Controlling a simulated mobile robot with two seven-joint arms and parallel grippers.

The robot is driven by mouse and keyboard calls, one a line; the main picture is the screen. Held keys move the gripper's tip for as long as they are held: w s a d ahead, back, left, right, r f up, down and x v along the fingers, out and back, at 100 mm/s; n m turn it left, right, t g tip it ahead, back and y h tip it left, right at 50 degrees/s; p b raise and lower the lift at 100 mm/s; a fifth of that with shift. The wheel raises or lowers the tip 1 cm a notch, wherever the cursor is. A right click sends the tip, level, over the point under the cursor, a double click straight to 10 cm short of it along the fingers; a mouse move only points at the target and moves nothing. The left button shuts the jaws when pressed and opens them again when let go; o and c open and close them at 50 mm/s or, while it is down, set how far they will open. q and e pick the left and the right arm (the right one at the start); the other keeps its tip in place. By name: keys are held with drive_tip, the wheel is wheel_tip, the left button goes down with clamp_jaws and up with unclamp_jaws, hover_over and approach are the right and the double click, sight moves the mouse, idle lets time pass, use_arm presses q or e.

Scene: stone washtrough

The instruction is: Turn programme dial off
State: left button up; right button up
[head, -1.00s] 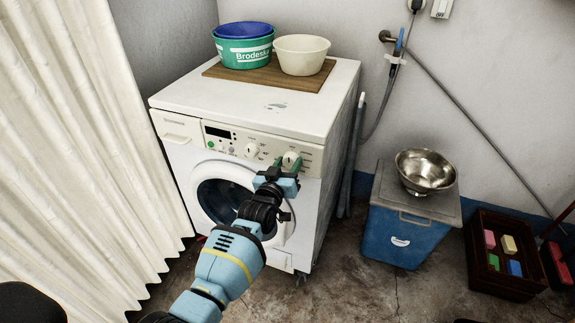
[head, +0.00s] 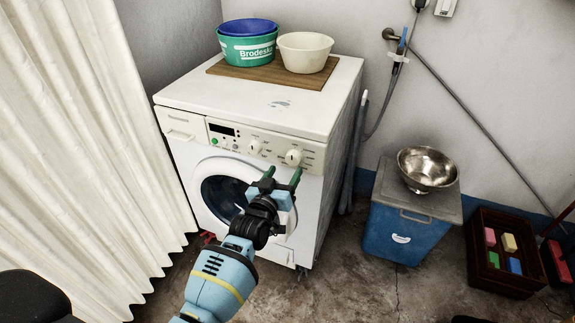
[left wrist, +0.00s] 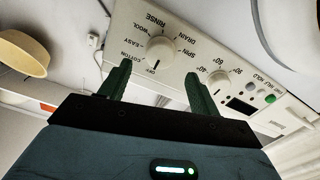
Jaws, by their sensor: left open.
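The programme dial (head: 293,157) is a round white knob on the right part of the washing machine's (head: 325,205) front panel. In the left wrist view the dial (left wrist: 160,50) is ringed by words such as RINSE, SPIN, DRAIN, WOOL and COTTON, with OFF beside it. I cannot tell for certain which mark it points at. My left gripper (head: 284,175) is open, its green fingers just below the dial and apart from it. In the left wrist view the fingers (left wrist: 158,72) stand either side of the dial's near edge. My right gripper is not in view.
A second knob (head: 254,147) sits left of the dial, beside a small display (head: 222,130). Tubs stand on a wooden board (head: 265,75) on the machine. A blue bin (head: 390,245) with a metal bowl (head: 427,168) stands right. A cream curtain (head: 85,150) hangs left.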

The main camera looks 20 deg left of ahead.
use_arm(q)
drive_tip(key=shift+s, duration=1.25)
